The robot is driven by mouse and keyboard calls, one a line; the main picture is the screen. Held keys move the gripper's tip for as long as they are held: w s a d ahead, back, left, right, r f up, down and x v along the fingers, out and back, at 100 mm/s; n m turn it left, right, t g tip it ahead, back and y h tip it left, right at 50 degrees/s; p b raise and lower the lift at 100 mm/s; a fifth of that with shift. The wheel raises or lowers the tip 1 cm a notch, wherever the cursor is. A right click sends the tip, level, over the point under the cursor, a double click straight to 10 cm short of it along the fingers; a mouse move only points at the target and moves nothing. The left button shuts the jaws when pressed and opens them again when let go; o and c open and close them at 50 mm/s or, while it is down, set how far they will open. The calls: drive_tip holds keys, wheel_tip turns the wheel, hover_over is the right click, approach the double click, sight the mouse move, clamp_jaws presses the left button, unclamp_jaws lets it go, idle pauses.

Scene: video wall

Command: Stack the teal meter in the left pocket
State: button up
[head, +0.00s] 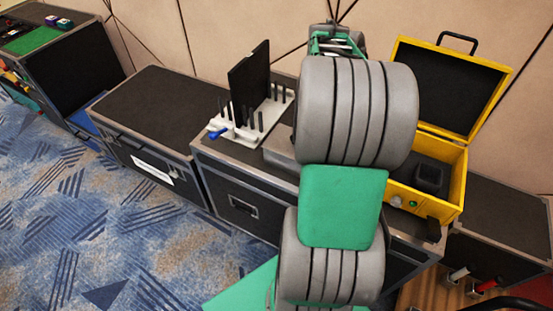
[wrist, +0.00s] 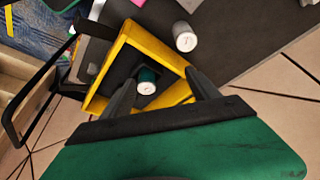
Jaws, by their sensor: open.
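A teal meter (wrist: 147,75) with a white round end shows in the wrist view, within the outline of the open yellow case (wrist: 104,88). My gripper (wrist: 160,79) is open, its two dark fingers apart on either side of the meter in the picture. I cannot tell how far the fingertips are above it, or which pocket it is in. In the head view the yellow case (head: 459,185) stands open at the right, with a black square pocket (head: 430,178) in it. My arm hides the case's left part, and I cannot make out the meter there.
A grey cylinder with a white end (wrist: 185,37) stands on the dark surface beside the case. A white pegged rack (head: 245,130) holding a black panel (head: 249,82) is left of my arm. The case's raised lid (head: 450,85) stands behind. The left flight case top (head: 155,105) is clear.

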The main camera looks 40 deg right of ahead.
drive_tip(key=w+a+r+n+t+y, duration=0.1)
drive_tip(key=w+a+n+t, duration=0.15)
drive_tip(key=a+n, duration=0.8)
drive_tip(key=w+a+n+t+y, duration=0.1)
drive_tip(key=w+a+n, duration=0.2)
drive_tip(key=a, duration=1.4)
drive_tip(key=s+a+f+n+y, duration=0.1)
drive_tip(key=s+a+n, duration=0.3)
drive_tip(key=a+n, duration=0.3)
drive_tip(key=a, duration=0.4)
drive_tip(key=shift+a+f+t+y, duration=0.25)
drive_tip(key=shift+t+y, duration=0.1)
drive_tip(key=shift+y, duration=0.05)
drive_tip(key=shift+r, duration=0.25)
drive_tip(key=shift+c, duration=0.4)
